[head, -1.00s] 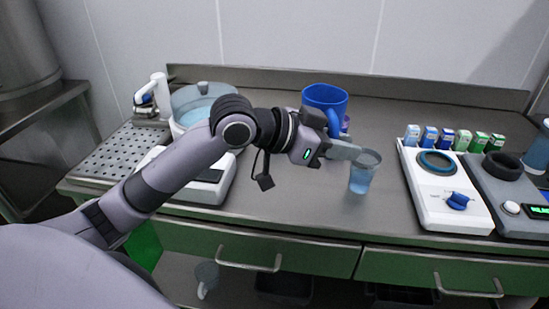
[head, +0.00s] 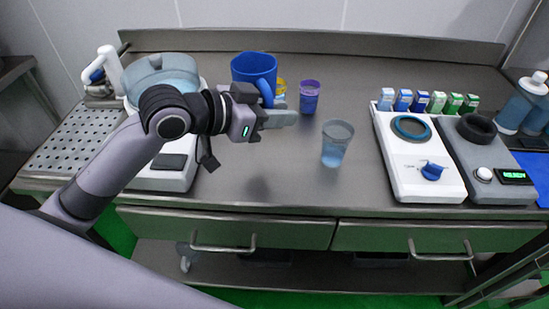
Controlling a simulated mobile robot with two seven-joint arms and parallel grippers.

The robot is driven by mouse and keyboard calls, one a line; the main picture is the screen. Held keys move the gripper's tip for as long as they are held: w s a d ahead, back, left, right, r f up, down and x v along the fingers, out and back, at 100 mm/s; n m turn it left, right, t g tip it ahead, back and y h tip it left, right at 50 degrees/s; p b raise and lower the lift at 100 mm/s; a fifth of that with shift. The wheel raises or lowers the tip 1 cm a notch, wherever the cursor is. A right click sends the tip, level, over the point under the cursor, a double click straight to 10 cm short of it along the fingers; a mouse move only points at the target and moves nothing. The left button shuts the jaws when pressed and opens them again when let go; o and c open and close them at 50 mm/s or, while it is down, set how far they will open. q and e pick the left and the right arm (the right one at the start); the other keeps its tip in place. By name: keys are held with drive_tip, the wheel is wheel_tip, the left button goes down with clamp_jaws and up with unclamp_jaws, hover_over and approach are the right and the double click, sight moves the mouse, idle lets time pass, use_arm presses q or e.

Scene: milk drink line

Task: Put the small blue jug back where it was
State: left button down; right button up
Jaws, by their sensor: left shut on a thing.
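The small blue jug (head: 252,68) is at the back of the counter, left of centre, upright with its handle toward me. My left gripper (head: 280,119) is at the lower end of that handle and shut on it. The fingers hide part of the handle and the jug's underside, so I cannot tell whether the jug touches the counter. My right gripper is out of view.
A purple cup (head: 309,97) and a partly hidden yellow cup (head: 280,88) stand just right of the jug. A clear bluish cup (head: 337,143) stands nearer the front. A white machine with a bowl (head: 168,78) is left. White scales (head: 425,175) and small cartons are right.

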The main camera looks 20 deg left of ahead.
use_arm(q)
wheel_tip(320, 180, down, 12)
drive_tip(key=shift+r+b, duration=0.1)
drive_tip(key=shift+b, duration=0.45)
drive_tip(key=c, duration=1)
unclamp_jaws()
drive_tip(key=shift+f, duration=0.2)
drive_tip(key=shift+o, duration=0.2)
drive_tip(key=shift+r, duration=0.2)
drive_tip(key=v, duration=1)
drive_tip(key=shift+f, duration=0.1)
drive_tip(key=shift+v, duration=1)
drive_tip(key=shift+d, duration=0.1)
